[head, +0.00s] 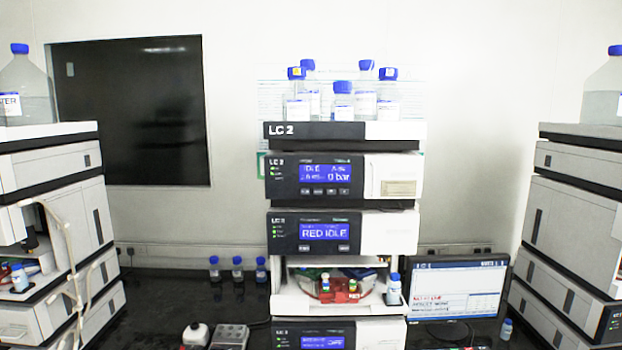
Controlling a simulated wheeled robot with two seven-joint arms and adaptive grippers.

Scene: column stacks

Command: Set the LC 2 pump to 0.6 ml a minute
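The LC 2 stack stands in the middle of the head view, with "LC 2" on its top tray (315,130). Below the tray is the pump module (392,190), whose blue display (325,173) reads IDLE and 0 bar, with a small flow figure too blurred to read surely. A row of small buttons (318,191) sits under that display. Neither of my grippers is in view.
Several blue-capped bottles (342,105) stand on the stack. A lower module (388,232) shows RED IDLE. An open sampler bay (340,290) holds vials. A monitor (458,288) stands right. Other stacks (55,200) flank both sides. Small bottles (238,268) stand on the dark bench.

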